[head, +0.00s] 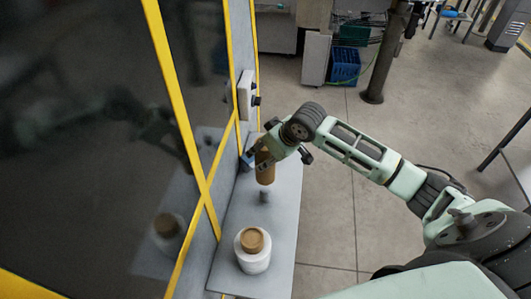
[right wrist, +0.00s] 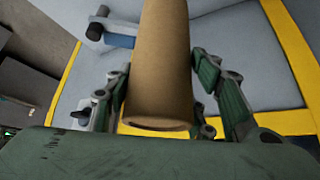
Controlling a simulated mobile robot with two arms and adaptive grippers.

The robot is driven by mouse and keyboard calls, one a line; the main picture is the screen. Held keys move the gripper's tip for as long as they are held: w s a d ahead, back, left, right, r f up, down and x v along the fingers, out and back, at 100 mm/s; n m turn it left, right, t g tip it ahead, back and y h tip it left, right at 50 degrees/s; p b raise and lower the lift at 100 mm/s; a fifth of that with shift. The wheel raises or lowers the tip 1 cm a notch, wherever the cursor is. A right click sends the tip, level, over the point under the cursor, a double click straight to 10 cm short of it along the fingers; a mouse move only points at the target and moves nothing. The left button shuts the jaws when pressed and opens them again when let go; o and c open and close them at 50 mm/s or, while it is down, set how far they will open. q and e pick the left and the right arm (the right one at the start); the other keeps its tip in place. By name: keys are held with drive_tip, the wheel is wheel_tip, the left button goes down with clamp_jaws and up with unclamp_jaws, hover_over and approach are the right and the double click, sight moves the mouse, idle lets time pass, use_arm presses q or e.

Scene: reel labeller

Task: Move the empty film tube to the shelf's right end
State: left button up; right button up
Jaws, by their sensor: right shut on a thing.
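The empty film tube (head: 265,170) is a plain brown cardboard cylinder, held roughly upright over the grey shelf (head: 284,232). My right gripper (head: 264,150) is shut on its upper part. In the right wrist view the tube (right wrist: 158,65) sits between the two green-and-grey fingers of the right gripper (right wrist: 166,92). A short grey peg (head: 264,196) shows just below the tube's lower end; I cannot tell whether the tube touches it. A white film roll (head: 253,262) with a brown core stands at the shelf's near end. My left gripper is not in view.
A dark glass panel (head: 90,130) with yellow frame bars runs along the shelf's left side and reflects the roll. A white control box (head: 245,95) with black knobs is mounted above the far end. Open floor (head: 335,230) lies to the right.

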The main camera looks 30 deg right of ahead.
drive_tip(key=shift+r, duration=1.9)
